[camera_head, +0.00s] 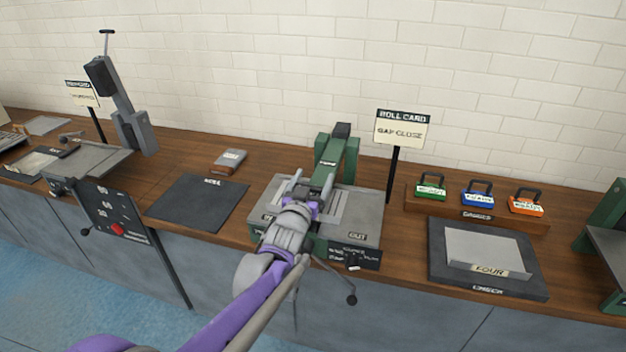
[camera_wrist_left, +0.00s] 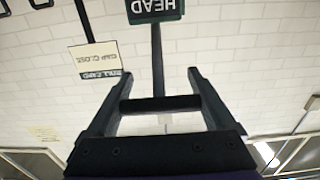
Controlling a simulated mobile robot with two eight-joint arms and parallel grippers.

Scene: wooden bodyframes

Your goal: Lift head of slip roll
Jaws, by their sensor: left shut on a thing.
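The slip roll stands on the wooden bench with a grey base plate (camera_head: 365,228) and a green head (camera_head: 328,160) at its back, raised at a slant. My left gripper (camera_head: 299,188) reaches over the base plate, in front of the green head. In the left wrist view, my left gripper (camera_wrist_left: 160,90) is shut on a dark horizontal bar (camera_wrist_left: 160,104), which spans between its two fingers. A dark stem joins this bar to a plate marked HEAD (camera_wrist_left: 156,9). The gripper and arm hide part of the slip roll in the head view. My right gripper is not in view.
A roll card sign (camera_head: 401,128) stands right of the slip roll. Coloured handled gauges (camera_head: 430,188) sit in a wooden rack beyond it. A dark tray (camera_head: 440,262) holds a grey sheet. A dark mat (camera_head: 197,202) lies left. A crank knob (camera_head: 351,299) hangs at the bench front.

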